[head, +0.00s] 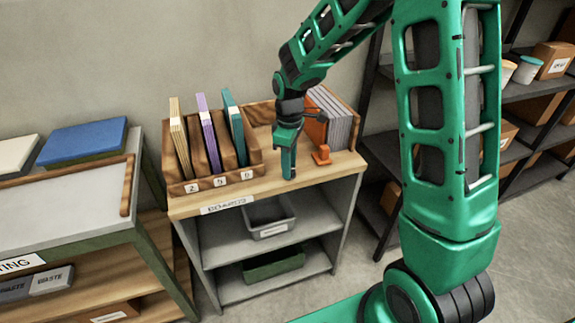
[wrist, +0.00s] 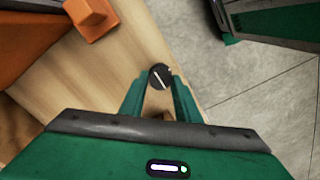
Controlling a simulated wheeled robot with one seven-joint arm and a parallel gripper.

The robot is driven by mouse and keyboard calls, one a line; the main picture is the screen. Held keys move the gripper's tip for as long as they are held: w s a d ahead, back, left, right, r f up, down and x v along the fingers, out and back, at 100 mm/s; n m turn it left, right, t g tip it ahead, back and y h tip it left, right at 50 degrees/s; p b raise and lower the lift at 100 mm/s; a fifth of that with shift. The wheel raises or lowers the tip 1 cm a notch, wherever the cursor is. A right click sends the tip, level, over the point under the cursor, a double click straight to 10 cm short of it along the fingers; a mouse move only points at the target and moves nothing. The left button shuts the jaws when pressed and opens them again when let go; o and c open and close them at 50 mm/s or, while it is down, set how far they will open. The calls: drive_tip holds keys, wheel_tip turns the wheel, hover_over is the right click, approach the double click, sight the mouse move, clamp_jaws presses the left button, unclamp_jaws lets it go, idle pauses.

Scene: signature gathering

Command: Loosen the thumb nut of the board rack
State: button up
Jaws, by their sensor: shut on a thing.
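The board rack, with an orange end plate (head: 315,127) and grey boards (head: 341,122), stands on the right of the wooden cabinet top. In the wrist view its orange side (wrist: 22,38) fills the upper left. The thumb nut (wrist: 160,76) looks like a round black knob with a white line across its top. My gripper (wrist: 160,80) points down with its two green fingertips on either side of the nut, shut on it. In the head view my gripper (head: 288,172) is at the cabinet top's front edge, left of the rack, and the nut is hidden.
An orange block (head: 321,156) sits on the cabinet top (head: 225,198) right of my gripper. A wooden divider (head: 218,178) with coloured folders stands to the left. Grey and green bins (head: 268,228) are on shelves below. Open floor (wrist: 265,90) lies beyond the edge.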

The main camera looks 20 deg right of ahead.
drive_tip(key=shift+w+d+r, duration=0.1)
drive_tip(key=shift+w, duration=0.05)
drive_tip(key=o, duration=1)
drive_tip(key=shift+o, duration=0.2)
wheel_tip(320, 180, up, 11)
drive_tip(key=shift+f, duration=0.2)
drive_tip(key=s+d+r+m, duration=0.4)
drive_tip(key=s+d+m, duration=0.5)
drive_tip(key=s+d, duration=0.5)
drive_tip(key=s+d+f+m, duration=0.1)
drive_tip(key=s+m, duration=0.2)
drive_tip(key=s, duration=0.6)
drive_tip(key=s+d+f+m, duration=0.1)
drive_tip(key=s+m, duration=0.3)
drive_tip(key=s, duration=0.5)
drive_tip(key=shift+d+m, duration=0.3)
drive_tip(key=shift+d, duration=0.15)
